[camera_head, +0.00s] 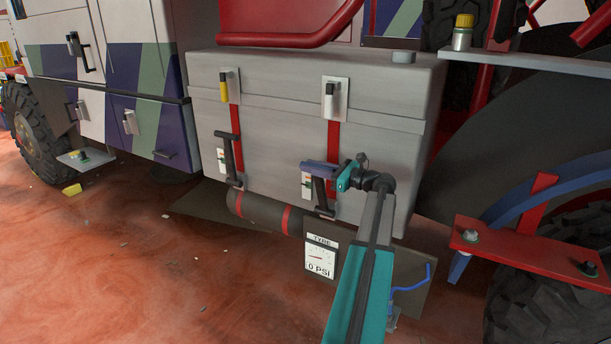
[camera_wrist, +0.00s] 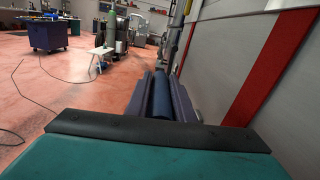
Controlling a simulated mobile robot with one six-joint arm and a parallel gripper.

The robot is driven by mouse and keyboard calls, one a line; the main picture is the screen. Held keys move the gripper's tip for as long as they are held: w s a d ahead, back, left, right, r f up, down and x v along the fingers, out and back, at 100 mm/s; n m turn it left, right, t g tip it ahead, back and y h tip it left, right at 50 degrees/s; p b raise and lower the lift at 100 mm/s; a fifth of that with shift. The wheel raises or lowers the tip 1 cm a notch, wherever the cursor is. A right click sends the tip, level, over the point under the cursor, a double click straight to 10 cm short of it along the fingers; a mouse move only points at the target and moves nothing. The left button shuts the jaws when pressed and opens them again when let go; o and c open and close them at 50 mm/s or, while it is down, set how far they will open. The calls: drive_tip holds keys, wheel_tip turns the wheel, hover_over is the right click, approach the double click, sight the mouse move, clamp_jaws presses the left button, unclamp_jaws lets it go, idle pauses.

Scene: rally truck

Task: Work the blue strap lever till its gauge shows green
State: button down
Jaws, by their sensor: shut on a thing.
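The blue strap lever (camera_head: 318,168) sits low on the front of the grey box, at the bottom of the right red strap (camera_head: 332,145). Its blue grip lies roughly level, with dark arms below. My gripper (camera_head: 343,174) comes from the right and is shut on the lever's right end. In the wrist view the blue grip (camera_wrist: 161,97) runs away between purple side pieces, with the red strap (camera_wrist: 272,68) on the right. A small white gauge with coloured marks (camera_head: 306,184) is left of the lever; its reading is too small to tell.
A second lever with a dark grip (camera_head: 229,150) and red strap is to the left. A dark roll (camera_head: 262,212) and a tyre gauge panel (camera_head: 320,257) are below. A red step (camera_head: 525,250) and wheel are at right. The red floor at left is mostly free.

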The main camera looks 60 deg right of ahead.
drive_tip(key=shift+w+d+r, duration=0.1)
drive_tip(key=shift+d+r, duration=0.05)
drive_tip(key=shift+d, duration=0.85)
drive_tip(key=shift+d+r, duration=0.15)
drive_tip(key=shift+d, duration=0.8)
drive_tip(key=c, duration=1.5)
unclamp_jaws()
drive_tip(key=shift+c, duration=0.2)
drive_tip(key=s+d+b, duration=0.1)
drive_tip(key=s+b, duration=0.3)
drive_tip(key=s, duration=0.9)
drive_tip(key=shift+s, duration=0.4)
drive_tip(key=shift+d, duration=0.1)
